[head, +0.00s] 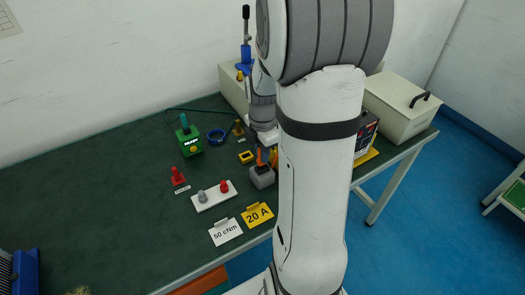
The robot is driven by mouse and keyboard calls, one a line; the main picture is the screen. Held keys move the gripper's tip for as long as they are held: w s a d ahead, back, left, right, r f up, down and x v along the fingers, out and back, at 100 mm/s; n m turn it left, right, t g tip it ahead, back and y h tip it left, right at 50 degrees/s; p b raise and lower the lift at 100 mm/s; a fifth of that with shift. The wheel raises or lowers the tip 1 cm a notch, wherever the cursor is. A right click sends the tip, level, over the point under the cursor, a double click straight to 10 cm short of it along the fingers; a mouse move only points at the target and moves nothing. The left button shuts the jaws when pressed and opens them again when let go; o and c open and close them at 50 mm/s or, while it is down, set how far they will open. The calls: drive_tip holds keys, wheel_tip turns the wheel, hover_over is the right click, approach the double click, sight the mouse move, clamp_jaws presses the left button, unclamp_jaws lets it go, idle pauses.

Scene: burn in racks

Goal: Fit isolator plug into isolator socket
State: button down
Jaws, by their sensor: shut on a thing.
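My gripper (266,158) is low over the green bench, at the front of my arm, partly hidden by it. Orange parts show at its tip, just above a small grey block (262,178). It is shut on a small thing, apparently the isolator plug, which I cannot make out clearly. The grey block may be the isolator socket. I cannot tell whether the held thing touches the block or is apart from it.
A white plate (213,202) with grey and red knobs lies to the left. Two cards, "50 cNm" (226,232) and "20 A" (258,215), stand near the front edge. A green box (189,143) and a blue ring (216,136) are farther back. The bench's left is mostly clear.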

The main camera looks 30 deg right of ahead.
drive_tip(key=shift+f+b, duration=0.95)
drive_tip(key=shift+f, duration=0.3)
drive_tip(key=c, duration=1.3)
unclamp_jaws()
drive_tip(key=shift+r, duration=0.1)
wheel_tip(320, 180, up, 8)
drive_tip(key=shift+f, duration=0.25)
drive_tip(key=shift+a+r, duration=0.2)
drive_tip(key=s+a+r+m+t, duration=0.2)
drive_tip(key=s+a+r+m, duration=0.2)
drive_tip(key=s+a+m, duration=0.7)
drive_tip(key=m, duration=0.5)
drive_tip(key=shift+a+m, duration=0.4)
drive_tip(key=shift+s+a+f+m+t, duration=0.1)
drive_tip(key=shift+s+a+m+t, duration=0.2)
drive_tip(key=shift+s+m, duration=0.4)
drive_tip(key=shift+c, duration=0.3)
